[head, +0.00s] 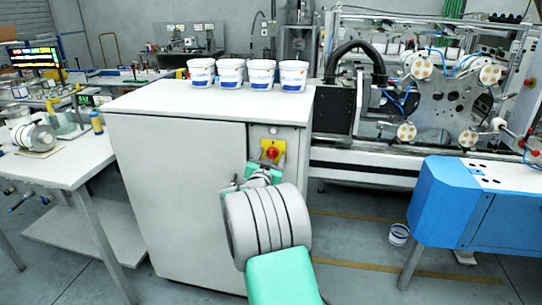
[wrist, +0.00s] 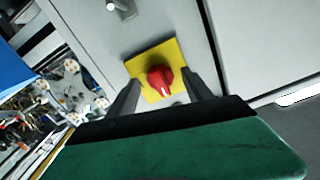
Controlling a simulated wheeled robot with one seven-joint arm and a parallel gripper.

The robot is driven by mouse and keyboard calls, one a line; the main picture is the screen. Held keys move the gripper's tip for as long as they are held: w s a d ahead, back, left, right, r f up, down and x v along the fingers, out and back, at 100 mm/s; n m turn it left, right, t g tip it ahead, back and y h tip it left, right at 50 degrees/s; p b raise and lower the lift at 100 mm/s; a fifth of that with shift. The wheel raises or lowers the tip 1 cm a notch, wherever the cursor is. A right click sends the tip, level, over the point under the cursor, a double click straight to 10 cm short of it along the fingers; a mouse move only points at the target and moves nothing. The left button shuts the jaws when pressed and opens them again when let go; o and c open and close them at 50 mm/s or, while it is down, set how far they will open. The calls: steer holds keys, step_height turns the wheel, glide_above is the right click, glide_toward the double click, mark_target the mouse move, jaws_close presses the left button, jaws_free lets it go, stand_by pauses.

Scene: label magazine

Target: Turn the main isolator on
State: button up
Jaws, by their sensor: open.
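The main isolator is a red rotary knob (head: 271,153) on a yellow square plate (head: 279,146), on the front of a light grey cabinet (head: 180,180). In the wrist view the red knob (wrist: 160,78) shows on its yellow plate (wrist: 143,63), with a pale mark on the knob. My gripper (head: 262,174) is just below the knob in the head view. In the wrist view my gripper (wrist: 158,88) is open, one finger on each side of the knob. The fingers look apart from the knob; the exact distance is unclear.
Several white tubs (head: 231,73) stand on the cabinet top. A white table (head: 50,165) stands at left.

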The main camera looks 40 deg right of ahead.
steer(key=shift+w+d, duration=0.2)
steer(key=shift+c, duration=0.5)
jaws_close()
